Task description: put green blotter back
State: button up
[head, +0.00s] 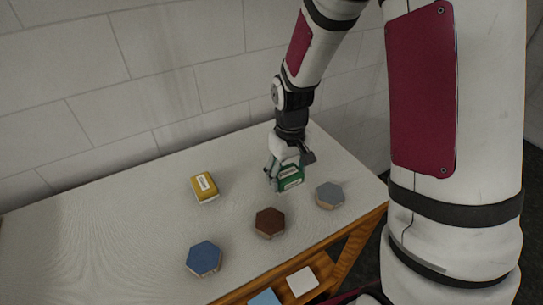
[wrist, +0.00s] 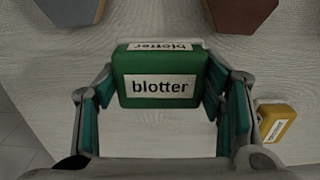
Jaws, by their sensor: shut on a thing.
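The green blotter (head: 290,177) is a small block with white labels, at the right part of the table near the back. In the wrist view the blotter (wrist: 160,75) shows the word "blotter" on a white label. My gripper (head: 282,176) is shut on it, with one finger at each side (wrist: 161,90). I cannot tell whether the blotter touches the table or hangs just above it.
On the pale table (head: 110,235) stand a yellow labelled block (head: 204,187), a blue hexagon block (head: 204,258), a brown hexagon block (head: 270,222) and a grey hexagon block (head: 330,194). A white square (head: 302,282) and a light-blue one (head: 264,299) lie below the front edge. The table's left part is clear.

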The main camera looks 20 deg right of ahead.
jog(key=w, duration=0.8)
jog(key=w+f, duration=0.1)
jog(key=w, duration=0.3)
jog(key=shift+w+a, duration=0.15)
jog(key=shift+a, duration=0.25)
jog(key=shift+w+f, duration=0.2)
jog(key=shift+w, duration=0.1)
notch_tip(320, 180, down, 2)
jog(key=shift+s+f+p, duration=0.15)
jog(key=shift+p, duration=0.45)
jog(key=shift+f, duration=0.5)
jog(key=shift+f, duration=0.1)
jog(key=o, duration=1)
